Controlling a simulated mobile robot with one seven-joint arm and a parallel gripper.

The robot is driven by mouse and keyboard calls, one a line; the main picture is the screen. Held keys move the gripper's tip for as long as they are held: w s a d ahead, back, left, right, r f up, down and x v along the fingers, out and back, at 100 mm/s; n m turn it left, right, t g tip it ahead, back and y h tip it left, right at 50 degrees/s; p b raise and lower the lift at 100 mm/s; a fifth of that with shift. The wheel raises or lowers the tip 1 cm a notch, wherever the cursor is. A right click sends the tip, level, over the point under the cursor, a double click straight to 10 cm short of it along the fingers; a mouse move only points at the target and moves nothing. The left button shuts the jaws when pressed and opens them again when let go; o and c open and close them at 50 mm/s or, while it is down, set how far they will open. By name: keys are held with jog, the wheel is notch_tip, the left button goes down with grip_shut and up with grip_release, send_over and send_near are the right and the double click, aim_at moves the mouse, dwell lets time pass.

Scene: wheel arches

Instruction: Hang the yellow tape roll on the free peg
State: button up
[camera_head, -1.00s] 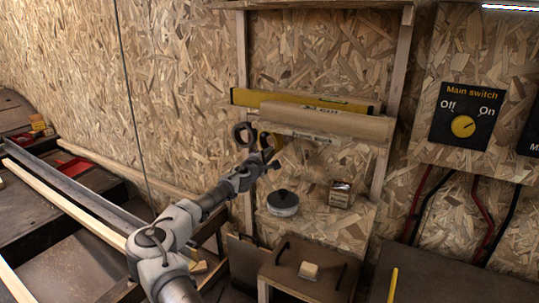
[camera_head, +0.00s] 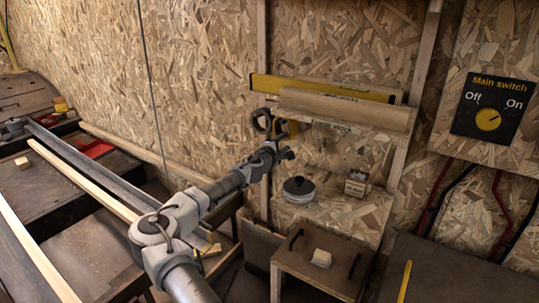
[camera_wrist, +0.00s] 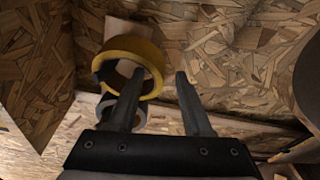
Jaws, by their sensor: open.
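The yellow tape roll (camera_wrist: 135,47) is a thick ring close to the chipboard wall in the wrist view. In the head view only a yellow piece of it (camera_head: 291,128) shows behind my gripper (camera_head: 284,153). My gripper (camera_wrist: 157,73) is open. Its left fingertip overlaps the roll's hole and its right fingertip is outside the roll, with the roll's right rim between them. I cannot tell whether either finger touches it. A grey ring (camera_wrist: 141,117) is partly hidden behind the left finger. I cannot make out a free peg.
A yellow spirit level (camera_head: 268,84) and a wooden roll or beam (camera_head: 345,108) lie above and right of my gripper. A dark round tin (camera_head: 299,190) and a small box (camera_head: 356,184) stand on the ledge below. A dark ring (camera_head: 262,121) is beside my gripper.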

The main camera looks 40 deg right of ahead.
jog(key=p+v, duration=0.2)
jog(key=v, duration=1.2)
jog(key=shift+a, duration=0.3)
jog(key=shift+s+r, duration=0.1)
jog(key=shift+s, duration=0.05)
jog(key=s+a+f+m+g+y, duration=0.2)
jog(key=s+f+m+g+y, duration=0.3)
jog(key=s+f+m, duration=0.5)
jog(key=s+a+r+y, duration=0.25)
jog(key=a+y, duration=0.45)
jog(key=a, duration=0.9)
jog(key=s+a+r+n+t+y, duration=0.15)
jog(key=s+a+r+y, duration=0.3)
jog(key=a+r, duration=0.7)
jog(key=s+a+r+n+t, duration=0.2)
jog(key=s+a+r, duration=0.5)
jog(key=s, duration=0.4)
notch_tip(320, 180, up, 18)
jog(key=p, duration=1.8)
jog(key=shift+s+a+h, duration=0.2)
jog(key=shift+a+h, duration=0.1)
jog(key=shift+h, duration=0.05)
